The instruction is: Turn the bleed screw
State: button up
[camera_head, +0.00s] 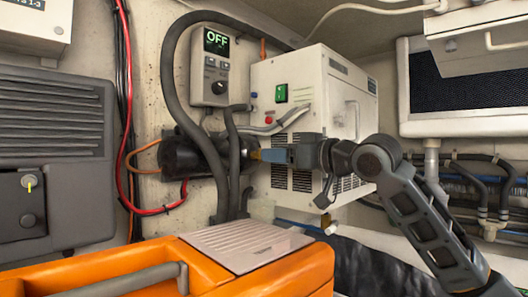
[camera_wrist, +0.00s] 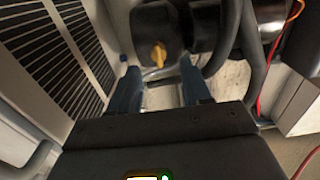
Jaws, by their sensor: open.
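The bleed screw appears to be the yellow wing-shaped piece (camera_wrist: 158,54) on a dark round fitting (camera_wrist: 152,28) in the wrist view. My gripper (camera_wrist: 160,70) is open, with its two blue fingers on either side of and just short of the yellow screw. The gap between the fingers looks empty, and I cannot tell if a finger touches the screw. In the head view my gripper (camera_head: 264,155) points left at a small yellow bit beside the dark hoses. The fitting is mostly hidden there.
A black cylinder (camera_head: 185,155) with hoses is left of my gripper. A white vented cabinet (camera_head: 300,85) stands right behind it. A control panel reading OFF (camera_head: 211,65) hangs above. An orange case (camera_head: 225,270) fills the front left. Thick dark hoses crowd the space.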

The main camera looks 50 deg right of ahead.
jog(key=w, duration=0.3)
jog(key=shift+w+p, duration=0.3)
grip_shut()
